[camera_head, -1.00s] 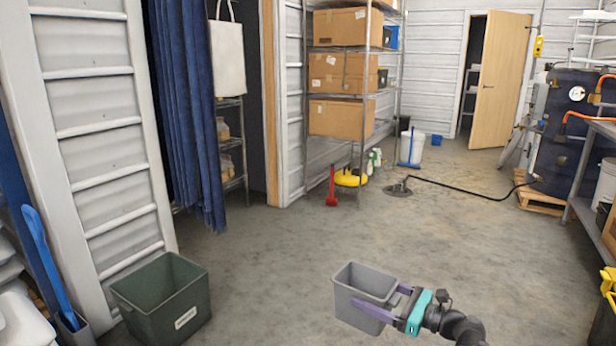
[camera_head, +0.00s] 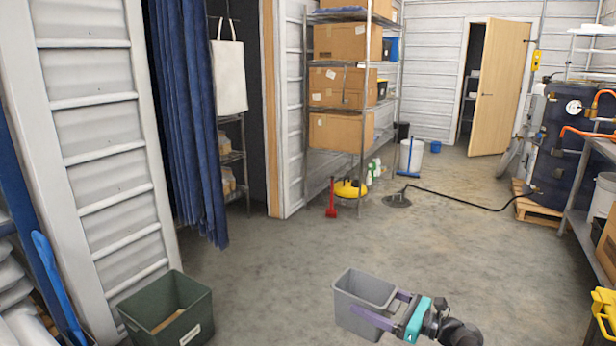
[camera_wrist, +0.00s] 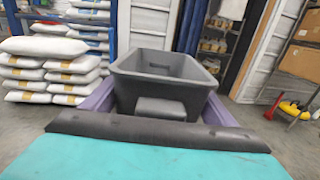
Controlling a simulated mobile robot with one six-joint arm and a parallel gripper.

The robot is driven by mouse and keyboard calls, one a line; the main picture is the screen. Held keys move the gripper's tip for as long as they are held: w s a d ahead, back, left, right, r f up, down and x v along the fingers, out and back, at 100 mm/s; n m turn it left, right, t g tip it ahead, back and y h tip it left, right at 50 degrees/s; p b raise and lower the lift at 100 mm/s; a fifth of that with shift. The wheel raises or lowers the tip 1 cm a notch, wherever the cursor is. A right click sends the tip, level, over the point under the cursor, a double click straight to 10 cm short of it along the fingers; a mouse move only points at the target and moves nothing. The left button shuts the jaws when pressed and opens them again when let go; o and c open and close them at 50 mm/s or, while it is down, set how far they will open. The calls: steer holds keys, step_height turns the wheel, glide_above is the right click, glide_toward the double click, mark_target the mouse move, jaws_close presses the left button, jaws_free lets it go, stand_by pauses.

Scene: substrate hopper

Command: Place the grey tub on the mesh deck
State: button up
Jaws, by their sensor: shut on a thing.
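The grey tub (camera_head: 361,300) is an open, empty-looking bin in the lower middle of the head view. My gripper (camera_head: 380,309) is shut on it, with its purple fingers along the tub's sides. The tub is upright and appears held above the concrete floor. In the wrist view the tub (camera_wrist: 163,85) fills the middle, between the two purple fingers of my gripper (camera_wrist: 160,110). I cannot make out the mesh deck for certain in either view.
A dark green bin (camera_head: 170,312) stands on the floor at lower left. Shelving with cardboard boxes (camera_head: 341,131) stands ahead, with a red tool (camera_head: 331,200) and yellow item (camera_head: 350,188) by its foot. A grey bench (camera_head: 578,205) is at right.

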step_height(320, 180, up, 12)
steer(key=p, duration=1.3)
steer(key=shift+f+p, duration=0.25)
steer(key=shift+p, duration=0.1)
steer(key=shift+d, duration=0.1)
steer(key=d, duration=0.6)
steer(key=shift+d, duration=0.4)
steer(key=shift+s, duration=0.15)
